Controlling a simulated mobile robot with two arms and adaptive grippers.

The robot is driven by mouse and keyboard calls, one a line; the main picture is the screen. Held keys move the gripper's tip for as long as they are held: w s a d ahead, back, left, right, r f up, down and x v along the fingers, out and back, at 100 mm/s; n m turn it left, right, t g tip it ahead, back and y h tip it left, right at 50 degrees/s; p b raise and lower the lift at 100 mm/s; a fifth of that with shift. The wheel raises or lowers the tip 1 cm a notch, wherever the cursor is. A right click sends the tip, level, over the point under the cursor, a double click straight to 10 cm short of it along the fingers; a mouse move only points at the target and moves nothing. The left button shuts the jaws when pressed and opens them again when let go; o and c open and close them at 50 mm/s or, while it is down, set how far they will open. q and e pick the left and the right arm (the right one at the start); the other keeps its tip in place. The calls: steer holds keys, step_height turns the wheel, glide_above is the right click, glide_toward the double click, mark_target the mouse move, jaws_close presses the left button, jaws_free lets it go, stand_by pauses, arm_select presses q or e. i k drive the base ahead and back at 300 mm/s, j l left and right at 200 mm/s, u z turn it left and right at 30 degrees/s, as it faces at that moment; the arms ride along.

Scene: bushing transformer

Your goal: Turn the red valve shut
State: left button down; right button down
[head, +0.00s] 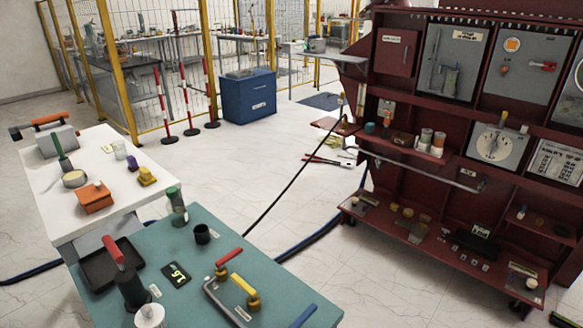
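A red lever handle (229,257) sits on a small brass-coloured valve body on the teal table in the lower middle of the head view. The lever points up and to the right in the picture. A yellow lever (243,284) on a second brass body is just in front of it, angled down to the right. A grey bent pipe or frame (222,304) lies beside both. I cannot tell from the lever whether the red valve is open or shut. Neither of my grippers shows in the view.
The teal table (282,288) also holds a black cup (202,234), a green-topped bottle (177,206), a display (177,275) and a red-handled dark device (130,285). A white table (120,213) stands behind left. A dark red cabinet (400,170) stands right. Cables cross the open floor.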

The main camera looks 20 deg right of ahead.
mark_target(220, 264)
steer(key=k+l+u, duration=0.1)
steer(key=l, duration=0.6)
steer(key=k+l, duration=0.1)
steer(key=l, duration=0.55)
steer(key=i+l+u, duration=0.05)
